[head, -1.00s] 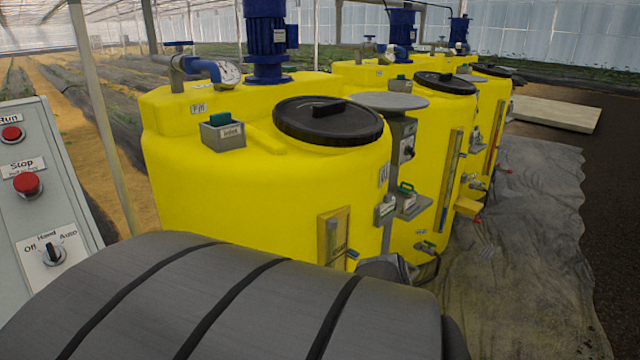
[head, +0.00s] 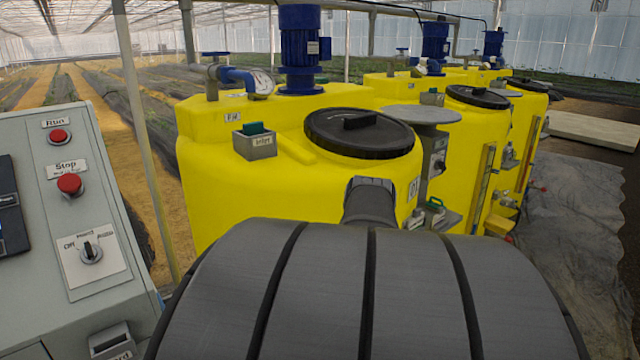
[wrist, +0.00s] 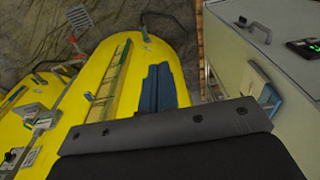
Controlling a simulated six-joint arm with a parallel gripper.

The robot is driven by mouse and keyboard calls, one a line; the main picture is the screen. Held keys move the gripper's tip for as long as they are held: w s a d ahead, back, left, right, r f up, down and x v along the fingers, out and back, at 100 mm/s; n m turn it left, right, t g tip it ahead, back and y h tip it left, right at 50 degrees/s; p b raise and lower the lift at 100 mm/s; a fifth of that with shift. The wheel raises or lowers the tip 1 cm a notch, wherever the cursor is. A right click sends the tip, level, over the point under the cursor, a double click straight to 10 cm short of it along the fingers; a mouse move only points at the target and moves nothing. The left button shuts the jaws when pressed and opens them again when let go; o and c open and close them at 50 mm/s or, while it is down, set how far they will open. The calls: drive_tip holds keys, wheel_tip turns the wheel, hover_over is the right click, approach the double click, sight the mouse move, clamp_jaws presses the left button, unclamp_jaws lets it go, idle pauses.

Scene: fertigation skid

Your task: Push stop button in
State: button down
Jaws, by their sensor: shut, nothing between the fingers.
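The stop button (head: 69,184) is a round red button on the sloping grey control panel (head: 120,255) at the left of the head view. A white label reading Stop sits just above it. How far the button stands out is hard to judge from here. In the wrist view my gripper (wrist: 158,68) shows as two dark blue fingers held together, empty, beyond a dark bracket. Behind them is a yellow tank (wrist: 60,85). The stop button is not visible in the wrist view. In the head view the fingers are hidden behind my large grey arm link.
A second red button (head: 58,136) sits above the stop button, and a rotary switch (head: 90,252) below it. Yellow tanks (head: 225,200) with black lids fill the middle. A pale cabinet (wrist: 265,60) with a handle stands right in the wrist view.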

drive_tip(key=w+a+r+n+y, duration=0.3)
drive_tip(key=a+r+n, duration=0.3)
drive_tip(key=a, duration=0.4)
drive_tip(key=w+a+r+n+y, duration=0.2)
drive_tip(key=a+r+n, duration=0.1)
drive_tip(key=a+r, duration=0.55)
drive_tip(key=s+a+r+n+g+y, duration=0.1)
drive_tip(key=s+a+r+n+y, duration=0.2)
drive_tip(key=a+r+n, duration=0.3)
drive_tip(key=s+a+r+n+g+y, duration=0.1)
drive_tip(key=s+a+r+n, duration=0.3)
drive_tip(key=a+r, duration=0.8)
drive_tip(key=n+y, duration=0.1)
drive_tip(key=n, duration=0.1)
drive_tip(key=shift+s+a+n+g+y, duration=0.3)
drive_tip(key=shift+s+a+y, duration=0.05)
drive_tip(key=shift+a+y, duration=0.05)
approach(61, 183)
drive_tip(key=s+a, duration=0.3)
drive_tip(key=shift+w+a+f, duration=0.45)
drive_tip(key=shift+w+f, duration=0.1)
drive_tip(key=shift+f, duration=0.2)
drive_tip(key=shift+w+a+f, duration=0.4)
drive_tip(key=shift+w+f, duration=0.15)
drive_tip(key=shift+f, duration=0.25)
